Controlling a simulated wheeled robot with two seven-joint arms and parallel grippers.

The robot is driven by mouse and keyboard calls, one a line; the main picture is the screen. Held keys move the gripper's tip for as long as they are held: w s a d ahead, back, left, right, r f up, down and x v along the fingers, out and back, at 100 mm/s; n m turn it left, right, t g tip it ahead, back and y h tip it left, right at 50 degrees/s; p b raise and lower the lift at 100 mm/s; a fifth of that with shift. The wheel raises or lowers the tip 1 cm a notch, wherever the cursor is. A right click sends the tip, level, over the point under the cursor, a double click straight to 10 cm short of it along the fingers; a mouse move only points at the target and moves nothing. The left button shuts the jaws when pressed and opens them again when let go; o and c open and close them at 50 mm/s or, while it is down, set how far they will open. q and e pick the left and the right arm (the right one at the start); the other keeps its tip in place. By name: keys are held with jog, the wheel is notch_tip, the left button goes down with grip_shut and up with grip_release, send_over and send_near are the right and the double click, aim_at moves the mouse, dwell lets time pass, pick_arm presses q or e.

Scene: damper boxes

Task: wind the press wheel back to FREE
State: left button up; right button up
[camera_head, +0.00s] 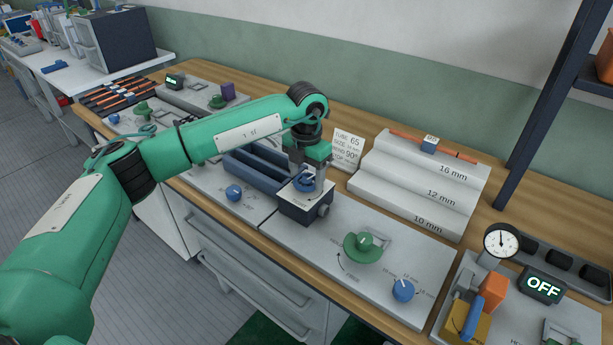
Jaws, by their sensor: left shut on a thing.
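My left gripper (307,184) reaches down from the left over a small box (304,208) with dark sides and a pale top. Its fingers are shut on a blue knob (303,184) on top of this box, and they partly hide it. A green wheel (363,247) sits on the grey panel to the right of the box, apart from the gripper. My right gripper is not in view.
A blue dial knob (403,290) is at the panel's front right. Stepped grey racks (415,185) marked 16, 12 and 10 mm stand behind. At right are a gauge (501,241) and an OFF display (542,286). A card (347,149) stands behind the gripper.

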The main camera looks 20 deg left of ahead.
aim_at(306, 179)
pick_arm(q)
jog(key=shift+r+n, duration=0.15)
jog(key=shift+n, duration=0.85)
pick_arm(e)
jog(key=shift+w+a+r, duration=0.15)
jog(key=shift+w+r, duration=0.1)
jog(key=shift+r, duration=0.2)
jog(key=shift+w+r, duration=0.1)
pick_arm(q)
jog(key=o, duration=1)
jog(key=shift+r, duration=0.1)
notch_tip(306, 179, up, 14)
jog(key=shift+f+b, duration=0.25)
jog(key=shift+b, duration=0.45)
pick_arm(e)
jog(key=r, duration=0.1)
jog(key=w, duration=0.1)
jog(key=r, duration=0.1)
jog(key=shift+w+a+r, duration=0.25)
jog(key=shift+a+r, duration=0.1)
